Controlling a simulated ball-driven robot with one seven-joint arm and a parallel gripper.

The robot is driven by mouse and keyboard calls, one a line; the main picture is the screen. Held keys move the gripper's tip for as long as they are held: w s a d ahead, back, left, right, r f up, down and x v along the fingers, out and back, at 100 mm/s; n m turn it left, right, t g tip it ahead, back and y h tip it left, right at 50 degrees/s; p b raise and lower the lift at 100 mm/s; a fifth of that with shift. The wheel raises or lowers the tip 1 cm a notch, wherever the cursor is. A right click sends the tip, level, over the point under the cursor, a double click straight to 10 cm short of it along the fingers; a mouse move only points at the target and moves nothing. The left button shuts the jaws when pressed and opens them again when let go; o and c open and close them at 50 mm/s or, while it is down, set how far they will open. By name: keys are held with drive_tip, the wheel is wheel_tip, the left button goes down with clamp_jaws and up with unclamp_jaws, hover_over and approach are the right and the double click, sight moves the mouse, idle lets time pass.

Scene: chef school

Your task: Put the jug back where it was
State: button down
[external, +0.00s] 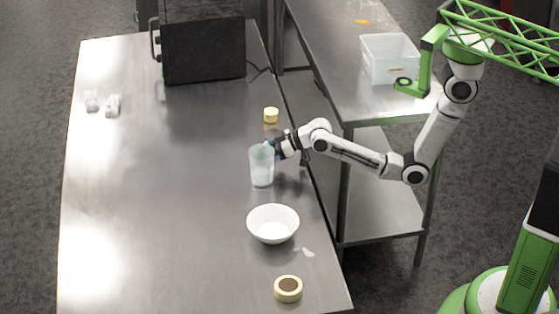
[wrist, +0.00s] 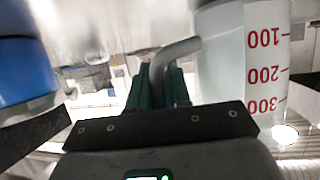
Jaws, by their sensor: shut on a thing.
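The jug (external: 261,170) is a clear, pale bluish measuring jug, upright at the right part of the steel table, behind the white bowl. In the wrist view the jug (wrist: 222,65) fills the upper right, with red marks 100, 200 and 300. My gripper (external: 279,149) reaches in from the right, at the jug's upper right side. In the wrist view my dark green fingers (wrist: 157,88) are shut on the jug's curved handle (wrist: 174,52). I cannot tell whether the jug's base touches the table.
The white bowl (external: 273,225) and a tape roll (external: 288,289) are nearer on the steel table (external: 150,200). A small yellow item (external: 271,115) stands behind the jug. A blue round thing (wrist: 24,75) is close at left in the wrist view. The table's left half is mostly clear.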

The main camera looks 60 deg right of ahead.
drive_tip(key=c, duration=1.1)
unclamp_jaws()
drive_tip(key=shift+f, duration=0.15)
drive_tip(key=shift+r, duration=0.25)
drive_tip(key=v, duration=1.2)
drive_tip(key=s+d+f+m+g+h, duration=0.2)
drive_tip(key=s+d+f+h, duration=0.1)
drive_tip(key=s+d+f, duration=0.4)
drive_tip(key=s+d+f+m+g+h, duration=0.2)
drive_tip(key=s+d+f, duration=0.3)
drive_tip(key=d, duration=0.5)
drive_tip(key=s+d+f+m+g+h, duration=0.1)
drive_tip(key=s+d+f+g, duration=0.1)
drive_tip(key=s, duration=0.3)
drive_tip(key=s+d+f+m+g+h, duration=0.1)
drive_tip(key=s+d+f+g, duration=0.1)
drive_tip(key=s+d, duration=0.2)
drive_tip(key=s+d+f+m+g+h, duration=0.1)
drive_tip(key=s+d+f+g, duration=0.1)
drive_tip(key=s+d, duration=0.2)
drive_tip(key=shift+s+d+m, duration=0.1)
drive_tip(key=shift+s+m, duration=0.2)
drive_tip(key=shift+s, duration=1)
